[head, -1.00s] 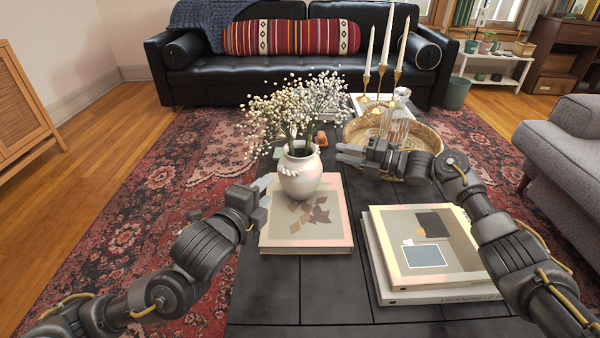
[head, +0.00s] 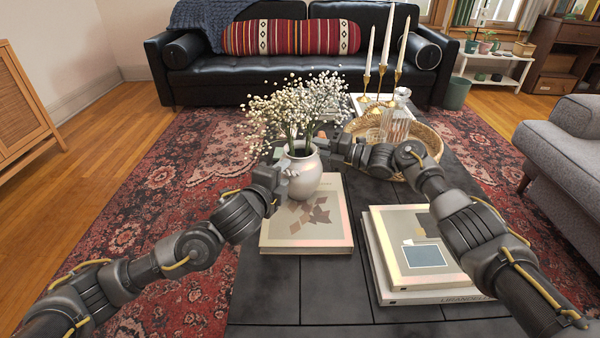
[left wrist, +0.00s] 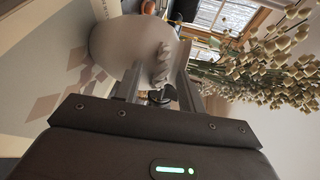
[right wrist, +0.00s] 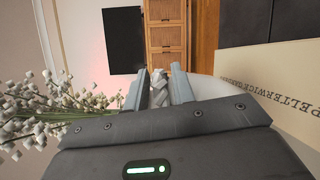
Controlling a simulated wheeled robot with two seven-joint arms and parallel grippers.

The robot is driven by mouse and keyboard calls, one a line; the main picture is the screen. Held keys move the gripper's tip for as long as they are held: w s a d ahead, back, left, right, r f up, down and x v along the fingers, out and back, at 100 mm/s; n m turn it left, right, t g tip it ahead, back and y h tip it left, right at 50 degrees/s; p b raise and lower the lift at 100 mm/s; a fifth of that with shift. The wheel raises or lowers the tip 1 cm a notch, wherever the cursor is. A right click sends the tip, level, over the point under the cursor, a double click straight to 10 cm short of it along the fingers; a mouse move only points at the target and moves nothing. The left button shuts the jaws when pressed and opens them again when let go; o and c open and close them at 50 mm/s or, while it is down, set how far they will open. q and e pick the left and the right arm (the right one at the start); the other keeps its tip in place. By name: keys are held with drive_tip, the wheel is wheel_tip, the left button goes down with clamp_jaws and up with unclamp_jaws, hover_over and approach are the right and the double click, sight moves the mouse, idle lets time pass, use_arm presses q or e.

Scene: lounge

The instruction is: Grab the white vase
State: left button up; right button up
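The white vase (head: 306,181) stands upright on a large book (head: 330,231) on the dark coffee table. It holds white baby's-breath flowers (head: 293,110) and has beaded trim at its shoulder. My left gripper (head: 285,172) is at the vase's left side. In the left wrist view the vase (left wrist: 120,48) lies beside its parted fingers (left wrist: 158,82), with beads (left wrist: 162,65) between them. My right gripper (head: 328,147) is at the vase's right shoulder. In the right wrist view beads (right wrist: 159,91) show between its parted fingers, with the vase (right wrist: 208,88) beside them. Contact is unclear.
A stack of books (head: 430,262) lies at the table's front right. Behind my right arm stand a gold tray (head: 428,138), a glass decanter (head: 397,122) and candlesticks (head: 381,88). A black sofa (head: 200,80) is at the back, a grey one (head: 563,150) at right.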

use_arm(q)
drive_tip(key=c, duration=0.5)
use_arm(e)
drive_tip(key=c, duration=0.5)
use_arm(q)
clamp_jaws()
use_arm(e)
clamp_jaws()
drive_tip(key=shift+d, duration=0.1)
